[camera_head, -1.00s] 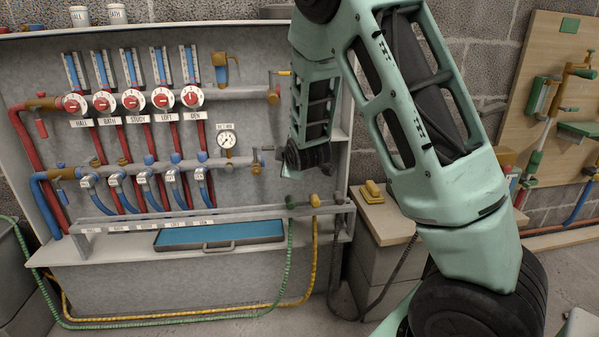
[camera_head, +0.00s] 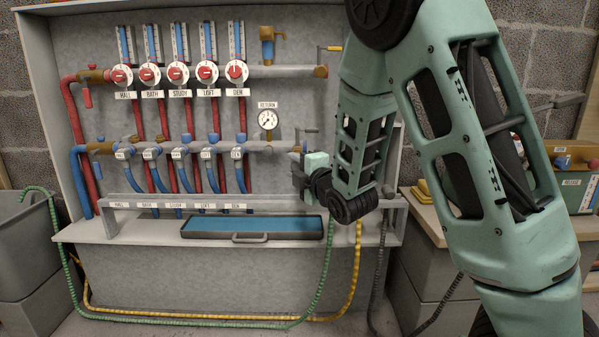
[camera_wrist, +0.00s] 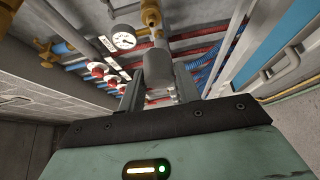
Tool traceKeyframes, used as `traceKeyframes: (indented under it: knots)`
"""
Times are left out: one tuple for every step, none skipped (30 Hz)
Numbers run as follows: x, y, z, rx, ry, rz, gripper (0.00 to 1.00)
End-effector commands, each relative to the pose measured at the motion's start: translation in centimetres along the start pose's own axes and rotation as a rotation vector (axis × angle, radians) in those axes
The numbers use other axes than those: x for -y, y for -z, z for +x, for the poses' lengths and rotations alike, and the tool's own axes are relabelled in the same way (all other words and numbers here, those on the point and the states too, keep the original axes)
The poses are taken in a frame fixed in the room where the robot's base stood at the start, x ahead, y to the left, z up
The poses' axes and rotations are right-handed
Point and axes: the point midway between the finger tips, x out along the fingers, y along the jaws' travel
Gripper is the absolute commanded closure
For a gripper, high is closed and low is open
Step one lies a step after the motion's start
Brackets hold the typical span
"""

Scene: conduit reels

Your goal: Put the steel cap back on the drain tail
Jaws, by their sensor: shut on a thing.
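The steel cap (camera_wrist: 158,68) is a plain grey cylinder between the two fingers of my gripper (camera_wrist: 160,88) in the wrist view. The gripper is shut on it. Just beyond the cap, in line with it, is a brass fitting (camera_wrist: 150,16) with a short grey piece below, which looks like the drain tail. I cannot tell whether cap and tail touch. In the head view my gripper (camera_head: 303,172) is at the right end of the lower manifold pipe (camera_head: 262,147), and the cap is not distinguishable there.
A pressure gauge (camera_head: 268,120) is close by on the grey back panel. Several red dials (camera_head: 178,73) and blue pipes stand to the left. A blue tray (camera_head: 250,226) lies on the shelf below.

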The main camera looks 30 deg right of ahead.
Motion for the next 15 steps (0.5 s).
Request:
traceKeyframes:
  knots:
    - [-0.1, -0.1, 0.2, 0.001, -0.001, 0.0, 0.91]
    - [-0.1, -0.2, 0.4, 0.001, 0.0, 0.0, 0.91]
    - [-0.1, -0.3, 0.6, 0.001, 0.0, 0.0, 0.91]
    - [-0.1, -0.5, 0.8, 0.001, 0.001, 0.0, 0.91]
    - [-0.1, -0.6, 0.9, 0.001, 0.0, 0.0, 0.91]
    - [-0.1, -0.7, 1.2, 0.001, 0.0, 0.0, 0.91]
    - [-0.1, -0.8, 1.4, 0.001, 0.0, 0.0, 0.91]
    - [-0.1, -1.0, 1.6, 0.001, 0.0, -0.001, 0.91]
    - [-0.1, -1.1, 1.9, 0.002, 0.001, -0.001, 0.91]
    - [-0.1, -1.3, 2.1, 0.002, 0.001, -0.001, 0.91]
    - [0.0, -1.4, 2.3, 0.002, 0.001, -0.001, 0.91]
    - [0.0, -1.5, 2.5, 0.002, 0.002, 0.0, 0.91]
    - [0.0, -1.6, 2.7, 0.002, 0.002, 0.001, 0.91]
    - [-0.1, -1.7, 2.9, 0.002, 0.001, 0.001, 0.91]
    - [-0.1, -1.9, 3.2, 0.001, 0.001, 0.0, 0.91]
